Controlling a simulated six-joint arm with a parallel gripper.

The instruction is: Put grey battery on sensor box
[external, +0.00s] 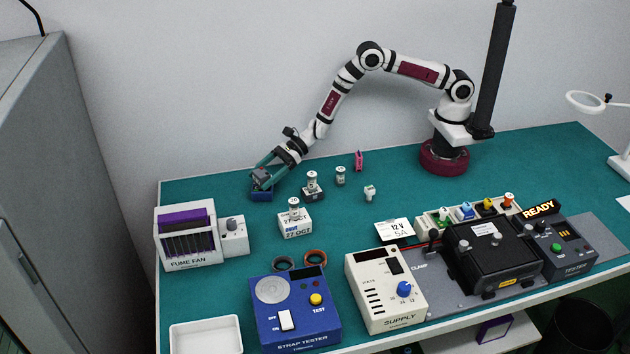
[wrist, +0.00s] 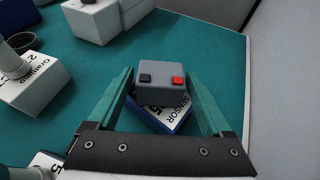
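The grey battery (wrist: 162,84), a small block with a black and a red terminal on top, sits between the teal fingers of my gripper (wrist: 162,72) in the wrist view. The sensor box (wrist: 152,115), blue with a white label, is right below it and turned at an angle to it. I cannot tell whether the battery rests on the box or hangs just above it. The fingertips are very close to the battery's sides; contact is not clear. In the external view my gripper (external: 264,177) points down over the blue box (external: 262,195) at the back left.
White boxes with cylinders (external: 294,224) (external: 312,191) stand to the right of my gripper. The fume fan (external: 185,240) is in front at the left. Two rings (external: 315,257) (external: 283,263) lie behind the strap tester (external: 294,309). The wall is close behind.

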